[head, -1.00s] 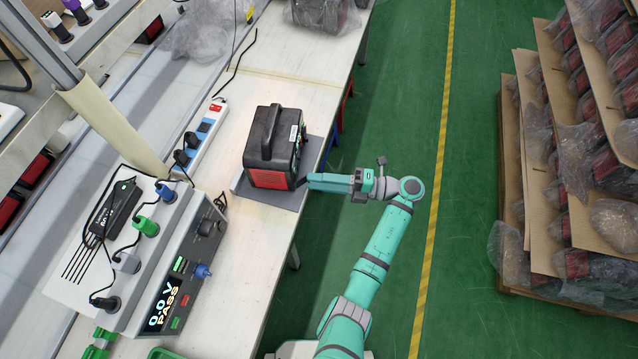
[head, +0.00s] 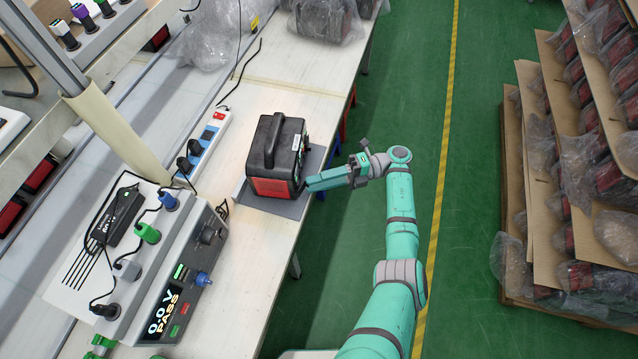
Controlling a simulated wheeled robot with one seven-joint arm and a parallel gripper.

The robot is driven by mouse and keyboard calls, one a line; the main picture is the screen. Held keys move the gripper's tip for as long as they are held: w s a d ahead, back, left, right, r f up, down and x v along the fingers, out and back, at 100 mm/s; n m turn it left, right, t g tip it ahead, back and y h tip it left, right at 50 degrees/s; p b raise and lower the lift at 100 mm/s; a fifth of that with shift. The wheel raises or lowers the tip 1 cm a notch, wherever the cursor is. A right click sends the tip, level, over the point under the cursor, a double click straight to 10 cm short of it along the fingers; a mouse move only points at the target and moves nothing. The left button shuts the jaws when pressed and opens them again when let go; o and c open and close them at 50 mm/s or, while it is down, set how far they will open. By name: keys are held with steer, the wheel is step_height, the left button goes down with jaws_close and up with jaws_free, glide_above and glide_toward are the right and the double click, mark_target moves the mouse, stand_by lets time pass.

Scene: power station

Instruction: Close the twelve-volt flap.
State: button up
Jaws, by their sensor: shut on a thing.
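The power station (head: 270,157), a black box with a top handle and a red front, stands upright on a grey mat (head: 298,208) on the bench. My gripper (head: 309,185) reaches in from the right, its fingertips at the lower part of the box's right side. It is shut on a small dark piece there, which I take for the twelve-volt flap; the fingers and the viewing angle hide most of it. How far the flap stands open cannot be told. The sockets on that side are not clear.
A tester (head: 150,285) reading "0.0 V PASS" stands front left on the bench. A white power strip (head: 205,145) lies left of the box. Wrapped units (head: 322,18) sit at the back. Green floor right of the bench is free up to the stacked pallet (head: 575,200).

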steer(key=n+g, duration=0.1)
steer(key=w+a+n+g+h, duration=0.1)
steer(key=g, duration=0.1)
stand_by(0.4)
steer(key=shift+a+n+g+h, duration=0.1)
steer(key=shift+n+g+h, duration=0.2)
steer(key=shift+g, duration=0.1)
stand_by(0.3)
steer(key=o, duration=0.7)
steer(key=shift+w, duration=0.1)
steer(key=shift+r, duration=0.1)
